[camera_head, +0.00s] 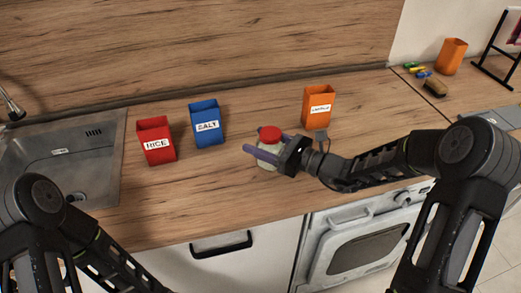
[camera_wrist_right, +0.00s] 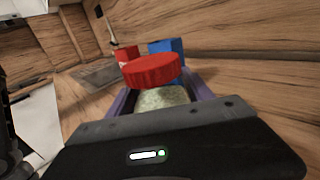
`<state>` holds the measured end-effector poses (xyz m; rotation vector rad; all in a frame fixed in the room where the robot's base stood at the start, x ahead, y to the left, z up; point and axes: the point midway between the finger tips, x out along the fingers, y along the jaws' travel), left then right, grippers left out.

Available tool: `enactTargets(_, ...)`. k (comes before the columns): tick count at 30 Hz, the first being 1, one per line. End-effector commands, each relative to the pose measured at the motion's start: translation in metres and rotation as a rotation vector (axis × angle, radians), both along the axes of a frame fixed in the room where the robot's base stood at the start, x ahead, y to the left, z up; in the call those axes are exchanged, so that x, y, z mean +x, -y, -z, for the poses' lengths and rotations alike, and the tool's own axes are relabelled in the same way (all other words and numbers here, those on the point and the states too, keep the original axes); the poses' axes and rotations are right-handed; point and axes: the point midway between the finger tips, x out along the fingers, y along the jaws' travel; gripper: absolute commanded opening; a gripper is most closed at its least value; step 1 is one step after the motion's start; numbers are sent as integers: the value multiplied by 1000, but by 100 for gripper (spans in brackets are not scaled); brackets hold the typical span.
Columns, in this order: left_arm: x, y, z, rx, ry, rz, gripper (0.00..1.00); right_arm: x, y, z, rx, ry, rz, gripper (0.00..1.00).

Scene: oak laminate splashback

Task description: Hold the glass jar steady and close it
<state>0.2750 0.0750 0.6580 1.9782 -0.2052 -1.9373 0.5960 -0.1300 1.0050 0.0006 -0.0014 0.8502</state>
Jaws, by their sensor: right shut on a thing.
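The glass jar (camera_head: 270,147) stands on the wooden counter near the middle of the head view, with pale contents. Its red lid (camera_head: 270,133) is on top; the lid (camera_wrist_right: 150,70) looks slightly tilted in the right wrist view. I cannot tell whether it is seated or loose. My right gripper (camera_head: 255,139) is shut on the jar, with a purple finger on each side of the body, below the lid. The jar body (camera_wrist_right: 162,98) shows between the fingers in the wrist view. My left arm comes in at the lower left, but its gripper is out of frame.
A red RICE box (camera_head: 156,140), a blue SALT box (camera_head: 207,123) and an orange labelled box (camera_head: 318,106) stand behind the jar. A sink (camera_head: 60,150) is at the left. A brush (camera_head: 435,88) and orange cup (camera_head: 452,56) are far right.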

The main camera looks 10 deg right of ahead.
Motion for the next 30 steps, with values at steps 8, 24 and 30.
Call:
enactTargets(8,-1,0,-4,1,-1,-1,75,0,0,33,1,1,1,0)
enactTargets(24,0,0,-2,0,-1,0,75,0,0,37,0,0,1,70)
enactTargets(30,0,0,-2,0,-1,0,75,0,0,37,0,0,0,82)
